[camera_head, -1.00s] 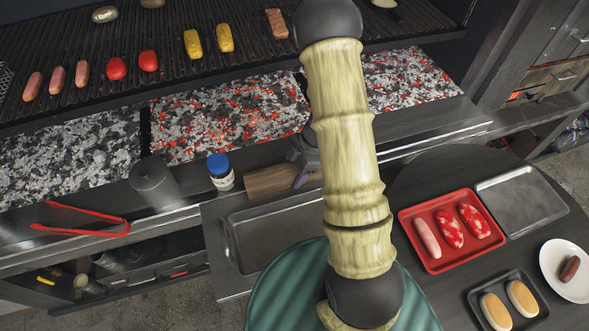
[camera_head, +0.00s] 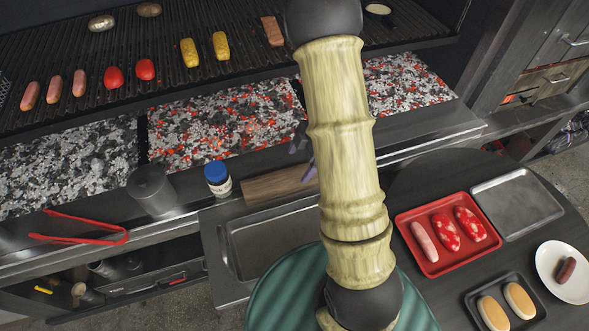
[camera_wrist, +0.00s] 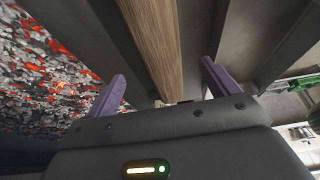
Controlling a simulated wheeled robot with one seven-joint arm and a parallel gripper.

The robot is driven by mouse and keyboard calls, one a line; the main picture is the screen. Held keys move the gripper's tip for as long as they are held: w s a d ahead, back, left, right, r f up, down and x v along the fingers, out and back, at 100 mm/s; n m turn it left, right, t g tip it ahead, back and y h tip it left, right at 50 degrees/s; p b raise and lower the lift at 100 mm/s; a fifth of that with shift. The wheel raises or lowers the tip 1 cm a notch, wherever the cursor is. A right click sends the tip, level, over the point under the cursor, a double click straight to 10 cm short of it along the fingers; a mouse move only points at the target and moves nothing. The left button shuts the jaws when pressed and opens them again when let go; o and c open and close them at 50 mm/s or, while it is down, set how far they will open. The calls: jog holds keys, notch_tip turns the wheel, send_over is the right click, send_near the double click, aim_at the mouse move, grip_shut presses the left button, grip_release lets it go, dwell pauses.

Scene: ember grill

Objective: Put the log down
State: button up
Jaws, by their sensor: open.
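The log (camera_head: 270,187) is a brown wooden block lying on the metal ledge in front of the coal bed, beside the blue-capped jar. In the wrist view the log (camera_wrist: 153,40) lies lengthwise ahead, between the lines of the two purple fingers. My gripper (camera_wrist: 165,85) is open, with a finger on either side and clear space between each finger and the log. In the head view my gripper (camera_head: 304,160) shows its purple fingers at the log's right end; my arm hides part of it.
Glowing coals (camera_head: 228,120) lie just behind the ledge. A blue-capped jar (camera_head: 218,181) and a dark canister (camera_head: 152,188) stand left of the log, with red tongs (camera_head: 85,229) farther left. An empty metal tray (camera_head: 265,243) is in front. A red meat tray (camera_head: 424,262) is at right.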

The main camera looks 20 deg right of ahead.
jog(key=v, duration=0.4)
jog(key=shift+d+r, duration=0.15)
jog(key=shift+r, duration=0.2)
jog(key=shift+w+r, duration=0.1)
jog(key=shift+w, duration=0.15)
jog(key=w+a+r+m+t+h, duration=0.1)
jog(key=w+r+m+t+h, duration=0.2)
jog(key=w+r+m+t, duration=0.4)
jog(key=s+a+r+m+g, duration=0.1)
jog(key=s+a+m+g, duration=0.1)
jog(key=s+m, duration=0.3)
jog(key=s+a+r+m+g+h, duration=0.1)
jog(key=s+m, duration=0.5)
jog(key=s, duration=0.7)
jog(key=shift+s+a+r+g, duration=0.15)
jog(key=shift+a+r+g, duration=0.1)
jog(key=shift+a+g, duration=0.7)
